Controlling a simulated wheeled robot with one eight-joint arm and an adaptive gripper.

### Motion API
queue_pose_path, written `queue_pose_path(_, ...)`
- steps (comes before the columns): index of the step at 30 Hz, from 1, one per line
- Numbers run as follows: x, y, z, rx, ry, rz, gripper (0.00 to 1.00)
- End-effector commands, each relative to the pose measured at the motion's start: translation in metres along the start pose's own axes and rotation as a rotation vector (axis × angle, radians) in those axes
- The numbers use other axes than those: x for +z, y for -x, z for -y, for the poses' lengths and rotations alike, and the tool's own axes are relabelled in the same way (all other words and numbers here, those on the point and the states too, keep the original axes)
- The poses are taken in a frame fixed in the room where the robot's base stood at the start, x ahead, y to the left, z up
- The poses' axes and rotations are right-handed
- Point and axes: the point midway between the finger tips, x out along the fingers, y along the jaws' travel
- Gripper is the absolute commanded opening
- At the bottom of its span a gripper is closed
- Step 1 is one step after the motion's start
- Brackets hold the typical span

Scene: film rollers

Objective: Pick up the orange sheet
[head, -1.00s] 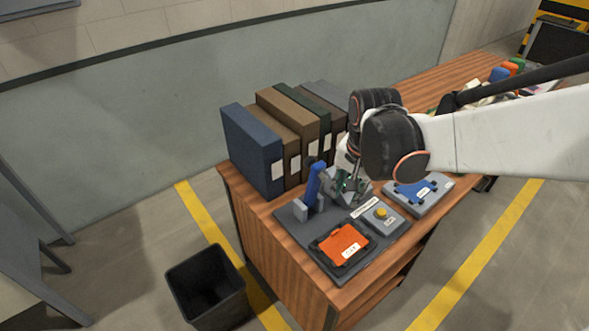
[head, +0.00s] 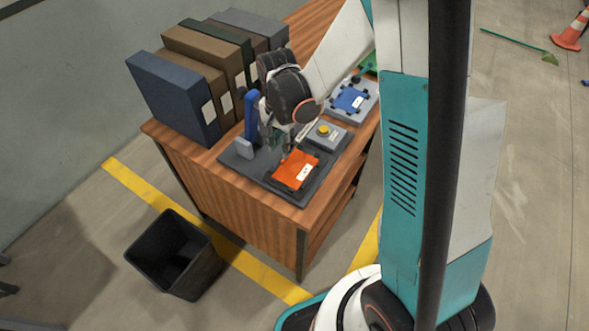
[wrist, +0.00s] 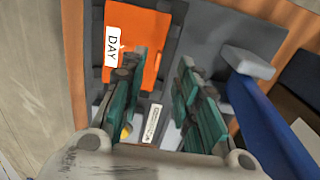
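The orange sheet (head: 296,170) lies flat in a dark holder on the grey base plate (head: 316,188), near the front corner of the desk. It carries a white label. In the wrist view the orange sheet (wrist: 143,35) fills the upper left and the label reads DAY. My gripper (head: 280,148) is just above the plate, at the sheet's left edge in the head view. In the wrist view my gripper (wrist: 162,70) is open, its fingers apart with nothing between them. The left finger overlaps the sheet's near edge; I cannot tell whether it touches.
A blue upright lever (head: 251,112) stands close beside my gripper. A yellow button box (head: 325,133) and a blue sheet (head: 349,98) on a grey holder lie to the right. Binders (head: 175,97) stand behind. A black bin (head: 173,254) is on the floor.

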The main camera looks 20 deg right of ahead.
Motion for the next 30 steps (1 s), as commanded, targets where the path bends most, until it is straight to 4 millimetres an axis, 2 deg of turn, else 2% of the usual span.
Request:
queue_pose_path(1, 0.0, -0.007, 0.0, 0.0, 0.0, 0.0, 0.29)
queue_pose_path(8, -0.001, -0.018, 0.0, 0.0, 0.0, 0.0, 0.29)
queue_pose_path(18, -0.003, -0.062, 0.0, 0.0, 0.0, 0.0, 0.29)
queue_pose_path(26, -0.003, -0.064, 0.0, 0.0, 0.001, 0.0, 0.29)
queue_pose_path(30, -0.003, -0.064, 0.0, 0.0, 0.0, 0.0, 0.0)
